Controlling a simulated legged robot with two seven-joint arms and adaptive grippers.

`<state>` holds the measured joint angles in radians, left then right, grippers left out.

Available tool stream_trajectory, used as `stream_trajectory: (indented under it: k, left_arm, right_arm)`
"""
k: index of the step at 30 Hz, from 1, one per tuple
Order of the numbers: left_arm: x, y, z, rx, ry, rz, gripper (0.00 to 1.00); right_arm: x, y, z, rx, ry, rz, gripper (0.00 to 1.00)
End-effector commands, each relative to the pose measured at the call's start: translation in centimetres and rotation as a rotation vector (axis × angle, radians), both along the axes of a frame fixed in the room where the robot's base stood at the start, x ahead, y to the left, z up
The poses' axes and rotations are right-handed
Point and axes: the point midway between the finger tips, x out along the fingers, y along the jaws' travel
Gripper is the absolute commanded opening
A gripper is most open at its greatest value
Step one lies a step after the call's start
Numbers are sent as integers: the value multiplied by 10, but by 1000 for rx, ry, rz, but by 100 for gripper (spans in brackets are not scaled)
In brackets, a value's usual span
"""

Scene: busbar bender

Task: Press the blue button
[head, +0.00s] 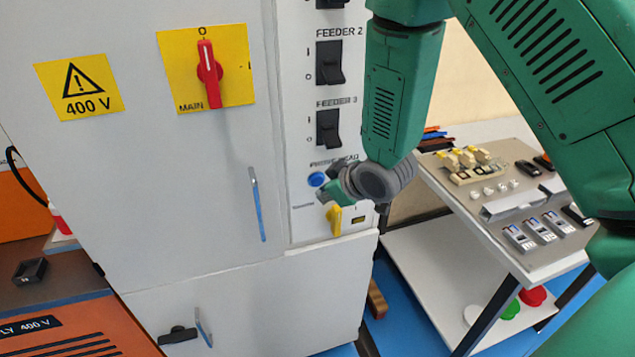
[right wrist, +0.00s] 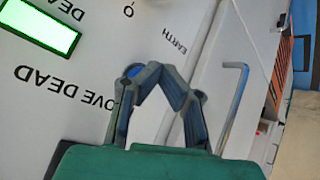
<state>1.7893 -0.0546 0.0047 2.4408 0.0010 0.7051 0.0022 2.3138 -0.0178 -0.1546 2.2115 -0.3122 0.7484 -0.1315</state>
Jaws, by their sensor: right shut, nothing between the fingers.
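The blue button (head: 317,179) is round and sits on the white panel of the grey cabinet, below the feeder switches. My right gripper (head: 332,190) is just right of the button in the head view, with its fingers partly hidden by my wrist. In the right wrist view the fingers of my right gripper (right wrist: 162,72) meet at their tips with nothing between them. There the blue button (right wrist: 133,70) shows partly behind the left finger. I cannot tell whether the gripper touches the panel. My left gripper is out of view.
A yellow rotary handle (head: 335,218) sits just below my right gripper. A cart (head: 450,265) with parts stands at the right.

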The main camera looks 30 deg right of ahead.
Motion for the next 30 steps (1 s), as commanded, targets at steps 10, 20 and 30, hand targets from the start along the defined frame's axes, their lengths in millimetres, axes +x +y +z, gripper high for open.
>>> stream_trajectory:
  k: [10, 20, 30]
  left_arm:
    - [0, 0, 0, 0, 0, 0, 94]
    - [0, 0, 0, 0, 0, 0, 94]
    - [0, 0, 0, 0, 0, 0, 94]
  right_arm:
    - [-34, 8, 0, 0, 1, -1, 0]
    - [-44, 11, 0, -1, 0, -1, 0]
    - [-44, 11, 0, 0, 0, -1, 0]
